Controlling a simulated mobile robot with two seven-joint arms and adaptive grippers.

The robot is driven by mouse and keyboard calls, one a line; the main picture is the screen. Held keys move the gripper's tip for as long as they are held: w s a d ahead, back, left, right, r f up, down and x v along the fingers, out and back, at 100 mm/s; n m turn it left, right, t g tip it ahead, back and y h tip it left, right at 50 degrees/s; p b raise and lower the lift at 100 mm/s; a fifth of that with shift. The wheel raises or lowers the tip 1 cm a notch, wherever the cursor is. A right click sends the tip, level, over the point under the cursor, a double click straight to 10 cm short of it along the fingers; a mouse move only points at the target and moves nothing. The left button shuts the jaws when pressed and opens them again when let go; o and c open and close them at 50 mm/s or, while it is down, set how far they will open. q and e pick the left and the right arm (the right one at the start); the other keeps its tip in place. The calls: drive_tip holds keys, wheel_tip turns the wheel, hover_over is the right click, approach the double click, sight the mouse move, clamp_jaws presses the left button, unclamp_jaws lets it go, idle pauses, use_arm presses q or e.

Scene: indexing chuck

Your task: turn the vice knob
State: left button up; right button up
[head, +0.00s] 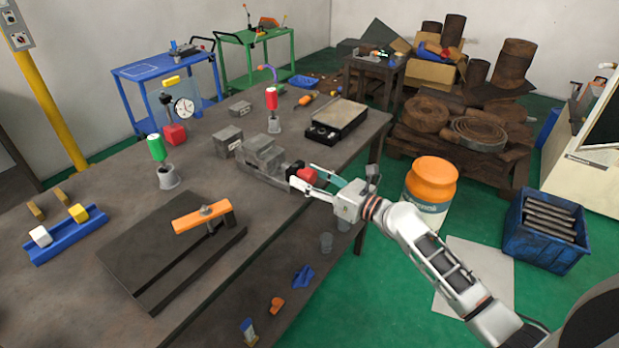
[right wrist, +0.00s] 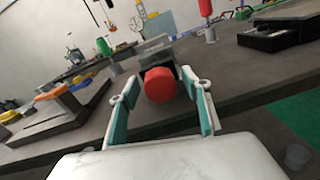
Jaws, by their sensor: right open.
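The grey vice (head: 264,158) stands on the workbench near its right edge. Its red knob (head: 303,178) faces my right gripper (head: 322,185). In the right wrist view the red knob (right wrist: 160,84) shows between the two open fingers of the right gripper (right wrist: 163,105), with a gap on each side. The grey vice body (right wrist: 156,48) is behind the knob. I cannot tell whether the fingertips reach past the knob's front face. My left gripper is in neither view.
An orange drum (head: 430,183) and a blue crate (head: 545,230) stand on the floor at right.

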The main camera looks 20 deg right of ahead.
drive_tip(key=c, duration=1.1)
